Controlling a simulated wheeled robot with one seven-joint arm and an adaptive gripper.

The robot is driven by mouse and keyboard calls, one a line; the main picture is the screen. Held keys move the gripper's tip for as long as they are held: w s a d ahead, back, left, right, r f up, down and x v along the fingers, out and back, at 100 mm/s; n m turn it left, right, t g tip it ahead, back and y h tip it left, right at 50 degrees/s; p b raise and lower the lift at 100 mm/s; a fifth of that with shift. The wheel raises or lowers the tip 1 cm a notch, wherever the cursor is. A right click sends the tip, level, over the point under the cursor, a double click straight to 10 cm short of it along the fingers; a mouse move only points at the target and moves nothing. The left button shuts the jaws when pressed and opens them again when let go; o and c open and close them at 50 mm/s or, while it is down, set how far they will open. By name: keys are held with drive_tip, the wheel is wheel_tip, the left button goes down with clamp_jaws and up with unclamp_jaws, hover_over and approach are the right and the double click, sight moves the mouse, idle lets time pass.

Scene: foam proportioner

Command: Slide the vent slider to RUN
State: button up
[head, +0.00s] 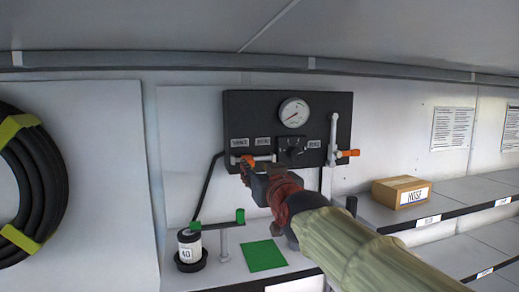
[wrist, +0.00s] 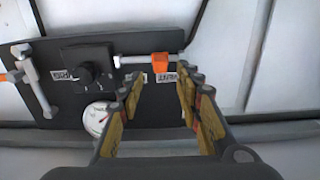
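The vent slider is an orange block (head: 247,160) on a short white horizontal rail (head: 265,158), low on the black panel (head: 250,110). It sits at the left end of the rail in the head view. The wrist view is turned over, so the orange block (wrist: 160,62) shows at the rail's right end there. My gripper (head: 246,172) is just in front of and below the slider in the head view. In the wrist view my gripper (wrist: 165,80) is open, its two fingers apart and nothing between them. The slider lies just beyond the fingertips. Contact is not clear.
A black knob (head: 291,148) is right of the rail, with a round gauge (head: 294,112) above. A white pipe with an orange handle (head: 347,154) is at the panel's right.

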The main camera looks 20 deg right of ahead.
sight(251, 163)
drive_tip(key=shift+w, duration=3.9)
drive_tip(key=c, duration=0.3)
clamp_jaws()
